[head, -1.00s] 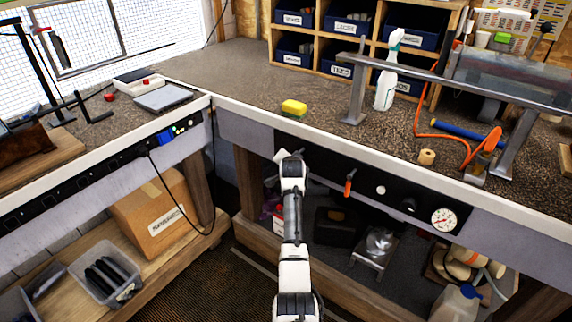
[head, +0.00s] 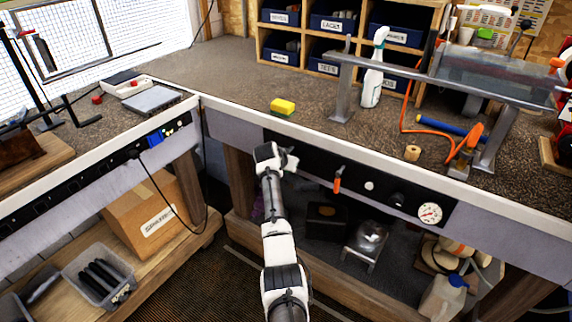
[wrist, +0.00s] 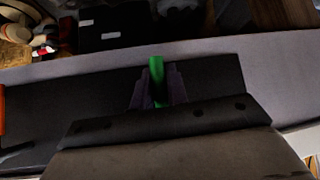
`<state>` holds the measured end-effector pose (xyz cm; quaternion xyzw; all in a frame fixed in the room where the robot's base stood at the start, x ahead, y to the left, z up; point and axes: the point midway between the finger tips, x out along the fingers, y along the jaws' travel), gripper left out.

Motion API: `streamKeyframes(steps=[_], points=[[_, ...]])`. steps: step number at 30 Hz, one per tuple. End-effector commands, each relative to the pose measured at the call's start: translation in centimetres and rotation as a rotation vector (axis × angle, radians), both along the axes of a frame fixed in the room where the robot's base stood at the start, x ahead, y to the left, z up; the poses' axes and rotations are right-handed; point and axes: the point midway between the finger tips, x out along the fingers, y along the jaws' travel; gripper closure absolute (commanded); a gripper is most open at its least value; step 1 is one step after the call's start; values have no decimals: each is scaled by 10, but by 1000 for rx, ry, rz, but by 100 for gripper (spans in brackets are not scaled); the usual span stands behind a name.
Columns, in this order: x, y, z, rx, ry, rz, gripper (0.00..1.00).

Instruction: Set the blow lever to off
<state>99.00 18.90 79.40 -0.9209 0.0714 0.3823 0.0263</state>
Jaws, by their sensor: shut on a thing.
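In the wrist view, a green lever (wrist: 157,68) stands between the two dark fingers of my gripper (wrist: 158,84), which are shut on it. The lever's lower part is hidden by the fingers. In the head view, my gripper (head: 290,161) is against the left part of the black control panel (head: 315,172) under the bench's front edge, and hides the green lever. An orange-handled lever (head: 338,181) hangs down on the panel to the right, apart from my gripper. It also shows at the left edge of the wrist view (wrist: 2,108). I cannot read any lever label.
A knob (head: 397,200) and a pressure gauge (head: 430,212) are farther right on the panel. A lower shelf holds a dark box (head: 325,220). A black cable (head: 203,200) hangs at the left.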

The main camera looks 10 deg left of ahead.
Motion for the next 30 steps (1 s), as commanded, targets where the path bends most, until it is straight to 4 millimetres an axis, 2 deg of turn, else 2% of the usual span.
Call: streamKeyframes(steps=[12, 13, 18, 30], points=[[-1, -1, -2, -11, 6, 1, 100], [-1, -1, -2, -11, 7, 1, 84], [-1, -1, -1, -10, 6, 1, 63], [-4, 1, 3, -8, 2, 1, 63]])
